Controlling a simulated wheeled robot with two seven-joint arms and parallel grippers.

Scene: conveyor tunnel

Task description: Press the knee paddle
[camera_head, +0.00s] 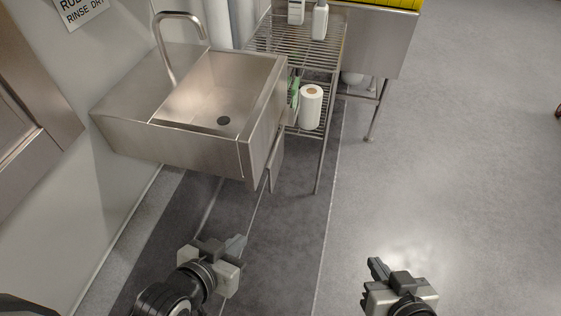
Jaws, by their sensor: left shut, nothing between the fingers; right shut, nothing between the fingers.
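A steel hand sink (208,144) with a curved faucet (170,48) is fixed to the wall at the upper left. A narrow flat metal plate, which looks like the knee paddle (276,168), hangs below the sink's front right corner, seen nearly edge-on. My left gripper (237,244) is shut and empty, below the sink in the picture and apart from the paddle. My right gripper (376,267) is shut and empty over the bare floor at the lower right, well away from the paddle. The paddle's mounting is partly hidden by the sink.
A wire shelf rack (300,48) holding white bottles (320,20) and a paper roll (310,106) stands right behind the sink. A steel table (376,45) is beyond it. A wall sign (80,10) hangs at the upper left.

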